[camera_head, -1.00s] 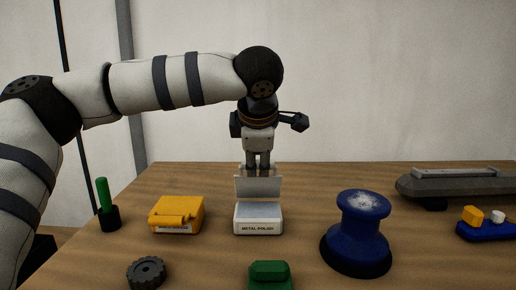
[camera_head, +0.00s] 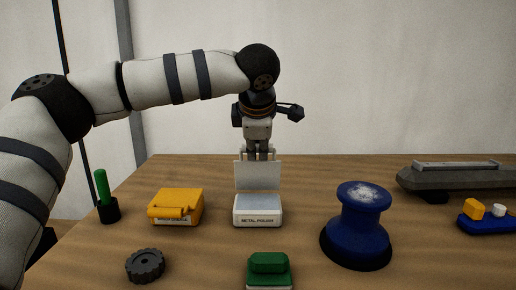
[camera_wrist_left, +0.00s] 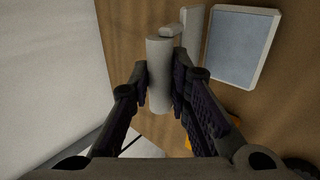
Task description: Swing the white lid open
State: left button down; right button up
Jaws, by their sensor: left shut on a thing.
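The white box (camera_head: 257,219), labelled metal polish, stands on the table with its grey-blue inside showing. Its white lid (camera_head: 258,177) stands up at the box's rear edge, about upright. My left gripper (camera_head: 257,154) is at the lid's top edge, pointing down. In the left wrist view, its fingers (camera_wrist_left: 160,92) are shut on a white rounded bar (camera_wrist_left: 159,62), which looks like part of the lid. The open box (camera_wrist_left: 241,47) lies to the right there. My right gripper is not in view.
A yellow box (camera_head: 176,207) and a green peg in a black holder (camera_head: 108,207) stand left. A black knob (camera_head: 145,265) and a green block (camera_head: 269,268) are in front. A blue bollard (camera_head: 357,232) stands close on the right, with a grey object (camera_head: 455,180) behind.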

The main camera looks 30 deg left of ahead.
pick_arm(q)
jog(key=shift+w, duration=0.1)
jog(key=shift+w+a, duration=0.5)
jog(key=shift+w, duration=0.25)
jog(key=shift+w+a+r+b, duration=0.1)
jog(key=shift+w+a+b, duration=0.2)
jog(key=shift+w, duration=0.1)
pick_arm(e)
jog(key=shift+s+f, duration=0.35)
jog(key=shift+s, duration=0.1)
pick_arm(q)
jog(key=shift+w+a+f, duration=0.2)
jog(key=shift+w+a, duration=0.05)
jog(key=shift+w, duration=0.2)
jog(key=shift+w+a+f, duration=0.15)
jog(key=shift+w+a, duration=0.1)
jog(key=shift+w, duration=0.2)
jog(key=c, duration=1.4)
grip_release()
jog(key=shift+w+r, duration=0.1)
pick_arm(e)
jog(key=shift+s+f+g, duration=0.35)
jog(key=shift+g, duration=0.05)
